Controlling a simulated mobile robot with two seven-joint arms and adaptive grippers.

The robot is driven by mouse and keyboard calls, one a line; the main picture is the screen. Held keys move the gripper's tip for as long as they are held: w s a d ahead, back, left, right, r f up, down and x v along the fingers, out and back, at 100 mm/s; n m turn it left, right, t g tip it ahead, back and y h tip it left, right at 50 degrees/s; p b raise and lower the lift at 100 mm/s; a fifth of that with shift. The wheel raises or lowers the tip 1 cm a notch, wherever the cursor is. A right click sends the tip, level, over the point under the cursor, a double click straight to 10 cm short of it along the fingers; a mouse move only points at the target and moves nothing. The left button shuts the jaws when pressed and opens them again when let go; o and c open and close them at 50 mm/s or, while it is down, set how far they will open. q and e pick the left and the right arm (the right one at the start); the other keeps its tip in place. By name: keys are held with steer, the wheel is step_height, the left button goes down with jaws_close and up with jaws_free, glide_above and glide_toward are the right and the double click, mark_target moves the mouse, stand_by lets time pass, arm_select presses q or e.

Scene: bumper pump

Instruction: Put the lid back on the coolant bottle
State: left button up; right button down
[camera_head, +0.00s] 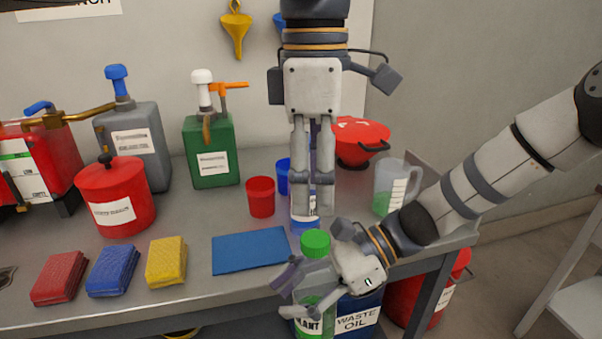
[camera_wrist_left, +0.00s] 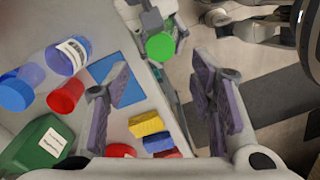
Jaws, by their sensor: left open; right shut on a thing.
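The coolant bottle (camera_head: 313,272) is translucent with a green label and stands upright, held in front of the bench's front edge. The green lid (camera_head: 315,243) is on its top; whether it is fully seated I cannot tell. It also shows from above in the left wrist view (camera_wrist_left: 160,46). My right gripper (camera_head: 294,296) is shut on the bottle's body, its fingers covering part of the label. My left gripper (camera_head: 312,204) is open and empty, pointing down above and behind the bottle. In the left wrist view its fingers (camera_wrist_left: 165,100) are wide apart, with the lid beyond them.
A blue mat (camera_head: 250,250) and several sponges (camera_head: 166,262) lie on the bench. A red cup (camera_head: 261,197), a blue cup (camera_head: 283,177), a measuring jug (camera_head: 395,188) and a green pump can (camera_head: 211,152) stand behind. A waste oil drum (camera_head: 358,316) is below the bench edge.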

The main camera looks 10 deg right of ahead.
mark_target(315, 237)
arm_select(q)
steer(key=f, duration=0.8)
steer(key=shift+s, duration=0.25)
steer(key=shift+r, duration=0.1)
jaws_close()
steer(key=m, duration=0.3)
steer(key=shift+d, duration=0.1)
steer(key=shift+o, duration=0.2)
jaws_free()
steer(key=shift+w+r, duration=0.15)
steer(key=shift+r, duration=2.1)
steer(key=shift+c, duration=0.2)
